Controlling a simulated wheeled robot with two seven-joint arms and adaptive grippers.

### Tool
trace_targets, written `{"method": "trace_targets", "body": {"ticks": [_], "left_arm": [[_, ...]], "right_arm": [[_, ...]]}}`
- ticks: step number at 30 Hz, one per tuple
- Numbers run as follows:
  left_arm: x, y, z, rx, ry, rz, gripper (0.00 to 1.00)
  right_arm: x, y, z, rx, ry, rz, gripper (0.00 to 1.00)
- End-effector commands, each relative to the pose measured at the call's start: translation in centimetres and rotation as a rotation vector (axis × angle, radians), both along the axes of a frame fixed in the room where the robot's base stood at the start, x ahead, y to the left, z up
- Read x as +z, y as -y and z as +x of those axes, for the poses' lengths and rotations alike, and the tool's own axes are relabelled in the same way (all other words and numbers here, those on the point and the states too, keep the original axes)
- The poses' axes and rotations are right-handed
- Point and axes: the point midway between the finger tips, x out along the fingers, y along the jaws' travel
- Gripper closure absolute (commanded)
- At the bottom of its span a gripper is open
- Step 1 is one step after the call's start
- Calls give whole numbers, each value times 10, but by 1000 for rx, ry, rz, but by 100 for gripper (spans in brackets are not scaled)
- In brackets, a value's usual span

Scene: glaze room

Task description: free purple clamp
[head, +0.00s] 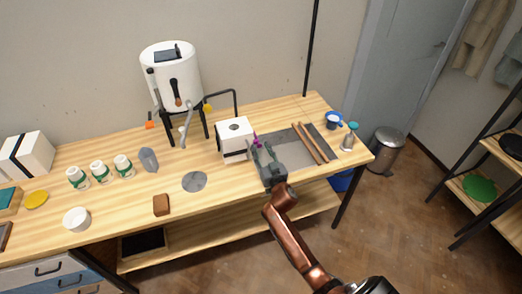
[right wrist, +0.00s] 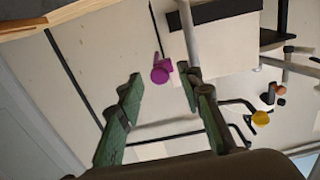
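The purple clamp (head: 256,140) is small and sits at the right side of the white box (head: 234,139) on the wooden table. It also shows in the right wrist view (right wrist: 160,73), lined up with the gap between my fingertips. My right gripper (head: 262,149) is open, with its green fingers pointing toward the clamp. I see no finger closed on the clamp, and I cannot tell how far beyond the fingertips it is. The gripper hides part of what is around the clamp. My left gripper is not in view.
A grey sink-like tray (head: 294,146) with wooden sticks (head: 309,143) across it lies to the right of the box. A tall white tank (head: 171,77) and a black bent pipe (head: 235,101) stand behind. Jars (head: 100,171) and a white bowl (head: 76,218) are left.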

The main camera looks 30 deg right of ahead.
Motion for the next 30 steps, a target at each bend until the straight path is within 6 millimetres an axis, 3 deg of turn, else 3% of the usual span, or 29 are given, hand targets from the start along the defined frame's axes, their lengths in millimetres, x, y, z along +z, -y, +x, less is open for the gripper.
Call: {"method": "trace_targets", "body": {"ticks": [5,19,30], "left_arm": [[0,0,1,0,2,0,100],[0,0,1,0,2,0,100],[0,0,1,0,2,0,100]], "right_arm": [[0,0,0,0,0,0,67],[0,0,0,0,0,0,100],[0,0,0,0,-1,0,100]]}}
